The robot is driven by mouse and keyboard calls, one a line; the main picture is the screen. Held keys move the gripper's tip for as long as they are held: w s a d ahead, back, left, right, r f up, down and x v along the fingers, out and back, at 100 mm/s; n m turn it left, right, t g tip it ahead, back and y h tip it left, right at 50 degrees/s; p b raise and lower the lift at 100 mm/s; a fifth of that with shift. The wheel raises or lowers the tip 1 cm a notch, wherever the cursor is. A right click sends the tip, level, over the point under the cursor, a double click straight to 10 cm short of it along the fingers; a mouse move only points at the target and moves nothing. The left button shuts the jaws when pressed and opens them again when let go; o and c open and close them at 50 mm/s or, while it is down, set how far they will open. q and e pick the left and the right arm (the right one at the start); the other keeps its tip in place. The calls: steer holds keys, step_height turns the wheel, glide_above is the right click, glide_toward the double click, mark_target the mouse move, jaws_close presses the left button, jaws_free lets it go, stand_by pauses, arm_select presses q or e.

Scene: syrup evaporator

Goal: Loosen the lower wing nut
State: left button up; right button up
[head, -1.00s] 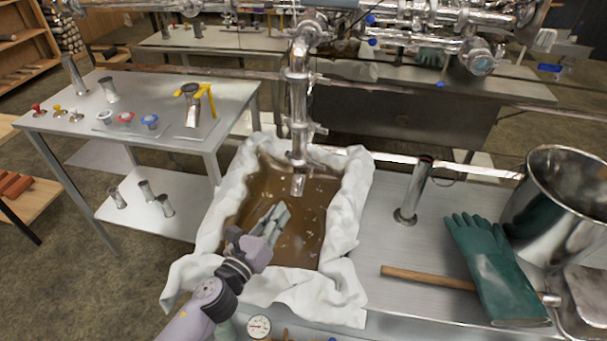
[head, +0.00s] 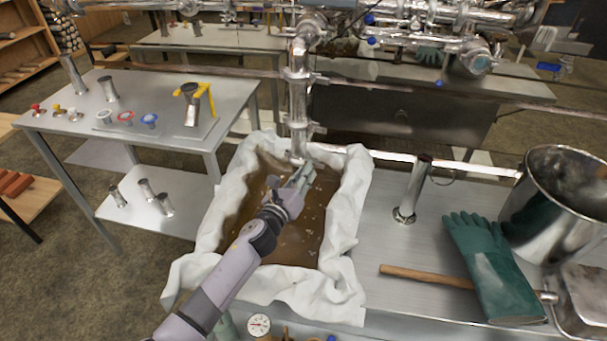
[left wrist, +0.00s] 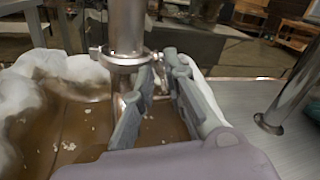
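A vertical steel pipe (head: 299,100) comes down over the brown syrup pan, with clamp rings along it. Its lower clamp (left wrist: 118,58) shows close up in the left wrist view, and a small metal part that looks like its wing nut (left wrist: 158,66) sticks out to the right. My left gripper (head: 306,170) is at the pipe's lower end and partly hides it in the head view. In the left wrist view its fingers (left wrist: 160,75) are apart, on either side of the small part; I cannot tell whether they touch it. My right gripper is out of view.
White cloth (head: 345,235) lines the pan's rim. To the right stand a short steel tube (head: 411,192), green gloves (head: 490,265), a wooden handle (head: 425,277) and a large pot (head: 560,210). A side table (head: 70,122) with fittings is at left.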

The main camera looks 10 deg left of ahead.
arm_select(q)
steer(key=shift+c, duration=0.3)
jaws_close()
